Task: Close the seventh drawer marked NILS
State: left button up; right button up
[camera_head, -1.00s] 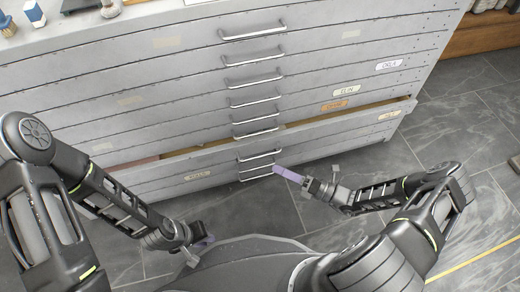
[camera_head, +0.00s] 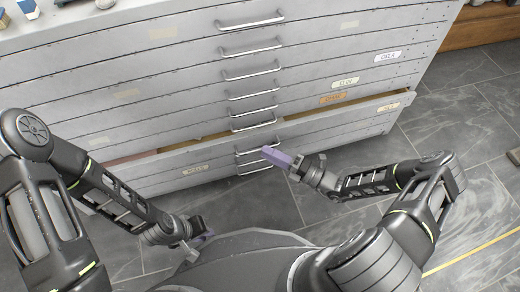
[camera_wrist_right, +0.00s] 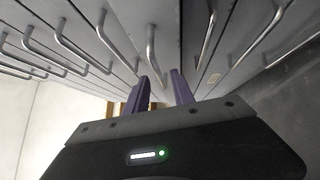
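The grey flat-file cabinet (camera_head: 180,70) fills the upper head view. One low drawer (camera_head: 330,126) stands slightly pulled out, with a dark gap along its top edge and a pale label (camera_head: 195,170) near its left end; the lettering is too small to read surely. My right gripper (camera_head: 272,154) is close in front of this drawer's handle, near the middle of its front; I cannot tell whether it touches. In the right wrist view its two purple fingers (camera_wrist_right: 160,82) stand apart with nothing between them. My left gripper (camera_head: 198,241) hangs low near my base, away from the cabinet, its fingers partly hidden.
Other drawers above, with metal handles (camera_head: 251,48), look shut. White and orange labels (camera_head: 333,98) mark some fronts. Small objects (camera_head: 28,8) stand on the cabinet top.

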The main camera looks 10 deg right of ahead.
aim_at(260, 149)
jog(key=shift+b+x, duration=0.3)
jog(key=shift+x, duration=1.55)
grip_shut()
